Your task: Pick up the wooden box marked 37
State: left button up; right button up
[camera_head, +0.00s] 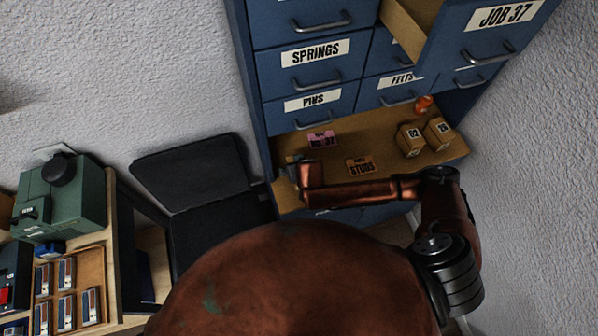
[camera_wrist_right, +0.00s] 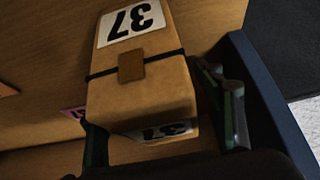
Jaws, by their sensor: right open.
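The wooden box marked 37 (camera_wrist_right: 150,85) fills the middle of the right wrist view. It is a tan block with white 37 labels on two faces, a dark band and a small brown patch. My right gripper (camera_wrist_right: 165,120) is open, with one dark finger on each side of the box; I cannot tell whether either touches it. In the head view my right gripper (camera_head: 302,175) is at the left end of the wooden pull-out surface (camera_head: 375,140), and the box cannot be made out clearly there. My left gripper is not in view.
Two other numbered wooden boxes (camera_head: 411,139) (camera_head: 437,134) and an orange item (camera_head: 424,103) stand at the right. A pink card (camera_head: 322,139) and a STUDS card (camera_head: 360,166) lie between. The blue cabinet (camera_head: 285,75) rises behind, with the JOB 37 drawer (camera_head: 485,35) open.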

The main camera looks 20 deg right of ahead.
jog(key=shift+c, duration=0.7)
jog(key=c, duration=1.2)
jog(key=shift+c, duration=0.5)
jog(key=shift+r, duration=0.15)
